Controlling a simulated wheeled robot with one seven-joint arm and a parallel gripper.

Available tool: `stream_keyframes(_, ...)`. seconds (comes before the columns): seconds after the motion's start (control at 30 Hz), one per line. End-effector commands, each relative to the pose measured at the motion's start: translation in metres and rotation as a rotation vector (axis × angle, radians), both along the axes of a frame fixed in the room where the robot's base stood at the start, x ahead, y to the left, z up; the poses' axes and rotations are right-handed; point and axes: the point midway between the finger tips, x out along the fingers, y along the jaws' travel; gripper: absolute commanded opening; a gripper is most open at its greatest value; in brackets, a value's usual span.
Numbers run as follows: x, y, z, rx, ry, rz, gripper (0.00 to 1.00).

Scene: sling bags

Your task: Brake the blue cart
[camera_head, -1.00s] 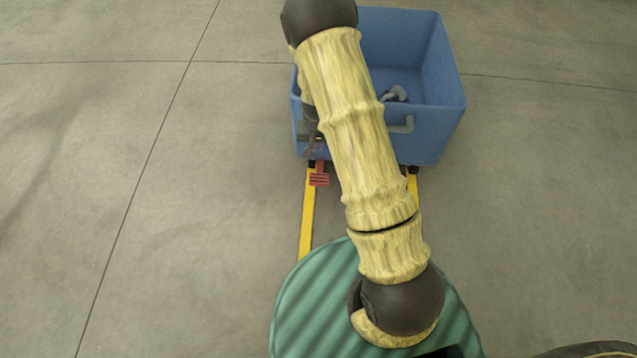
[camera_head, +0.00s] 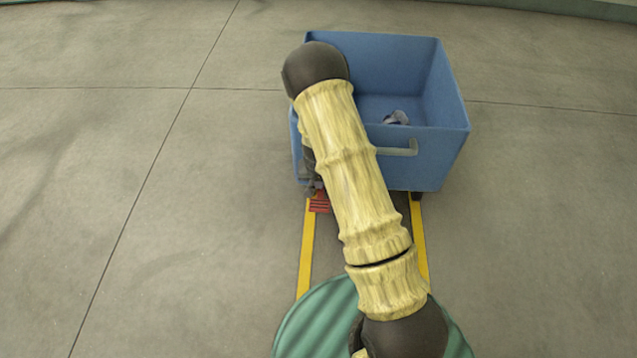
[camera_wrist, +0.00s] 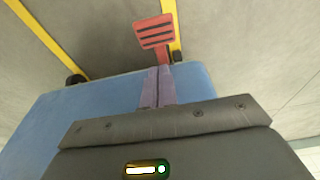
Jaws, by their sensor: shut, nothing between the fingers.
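The blue cart (camera_head: 440,150) stands on the floor ahead, an open bin with a grey handle (camera_head: 400,148) on its near side. A red brake pedal (camera_head: 320,203) with dark stripes sticks out low at the cart's near left; it also shows in the wrist view (camera_wrist: 155,33). My gripper (camera_wrist: 157,72) is shut and empty, its fingers beside the blue wall and pointing at the pedal. In the wrist view the fingertips appear just short of the pedal's red stem; I cannot tell whether they touch. In the head view my arm hides most of the gripper.
A small dark and pale item (camera_head: 397,118) lies inside the cart. Two yellow floor lines (camera_head: 307,250) run from under the cart towards me. Dark wheels (camera_wrist: 75,80) show at the cart's bottom edge. The grey floor on both sides is clear.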

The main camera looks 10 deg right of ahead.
Motion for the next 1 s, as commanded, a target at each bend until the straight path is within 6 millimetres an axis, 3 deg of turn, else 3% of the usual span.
stream_keyframes(0.03, 0.001, -0.001, -0.015, -0.001, 0.001, 0.0, 0.0)
stream_keyframes(0.2, 0.007, -0.003, -0.043, 0.0, 0.001, -0.001, 0.0)
stream_keyframes(0.5, 0.004, -0.001, -0.08, 0.001, 0.0, -0.001, 0.0)
stream_keyframes(1.0, 0.001, 0.0, -0.087, 0.001, -0.001, -0.001, 0.0)
